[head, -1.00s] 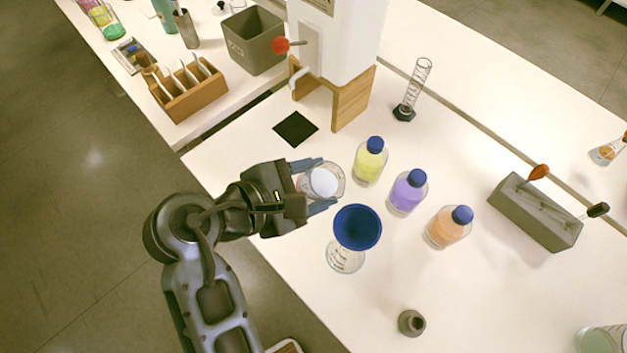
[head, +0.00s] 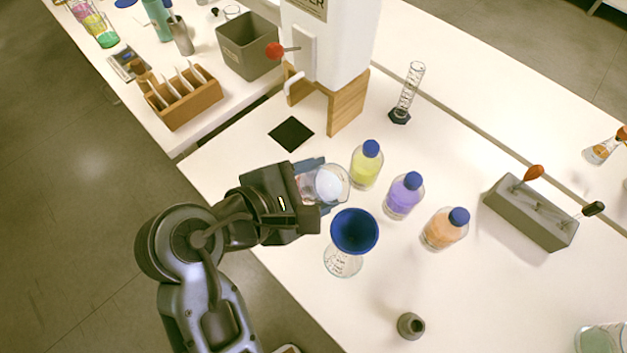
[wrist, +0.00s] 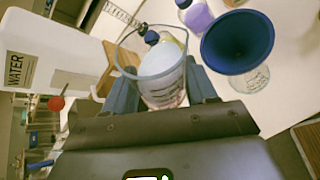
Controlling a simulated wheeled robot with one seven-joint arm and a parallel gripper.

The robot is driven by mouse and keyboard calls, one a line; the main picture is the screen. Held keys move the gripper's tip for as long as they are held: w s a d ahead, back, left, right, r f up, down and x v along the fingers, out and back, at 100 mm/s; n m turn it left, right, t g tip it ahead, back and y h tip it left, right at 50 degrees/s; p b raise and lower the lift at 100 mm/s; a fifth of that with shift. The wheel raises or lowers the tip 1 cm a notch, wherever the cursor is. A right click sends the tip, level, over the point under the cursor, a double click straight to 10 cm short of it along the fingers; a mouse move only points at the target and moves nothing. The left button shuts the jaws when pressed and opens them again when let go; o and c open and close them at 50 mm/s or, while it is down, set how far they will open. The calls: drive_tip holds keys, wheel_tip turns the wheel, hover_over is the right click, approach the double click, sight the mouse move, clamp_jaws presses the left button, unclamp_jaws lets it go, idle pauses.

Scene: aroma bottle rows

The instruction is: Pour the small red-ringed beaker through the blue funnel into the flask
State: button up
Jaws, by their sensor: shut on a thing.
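A clear glass beaker (head: 331,184) with pale, whitish contents is held between the fingers of my gripper (head: 318,186). The beaker also shows in the wrist view (wrist: 160,78), with reddish marks low on its side; a red ring is not clear. In the head view the beaker tilts toward the right. The blue funnel (head: 354,231) sits in the mouth of a clear flask (head: 342,262), just below and right of the beaker. In the wrist view the funnel (wrist: 238,45) is to the right, apart from the beaker.
Yellow (head: 366,166), purple (head: 404,196) and orange (head: 444,230) bottles with blue caps stand close to the right. A graduated cylinder (head: 407,95) and a white water tank (head: 332,40) stand behind. A small grey piece (head: 410,326) lies at the front.

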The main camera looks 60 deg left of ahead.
drive_tip(key=shift+d+r, duration=0.2)
drive_tip(key=shift+r, duration=0.25)
drive_tip(key=shift+d+f+m+y, duration=0.2)
drive_tip(key=shift+f+m+y, duration=0.2)
drive_tip(key=shift+m+y, duration=0.25)
drive_tip(key=shift+r+y, duration=0.2)
drive_tip(key=shift+y, duration=0.05)
drive_tip(key=shift+w+r+m+g+y, duration=0.1)
drive_tip(key=shift+r+m+g+y, duration=0.15)
drive_tip(key=shift+m, duration=0.2)
idle(0.9)
drive_tip(key=shift+f+m+y, duration=0.55)
drive_tip(key=shift+m+y, duration=0.15)
drive_tip(key=shift+y, duration=0.25)
idle(4.2)
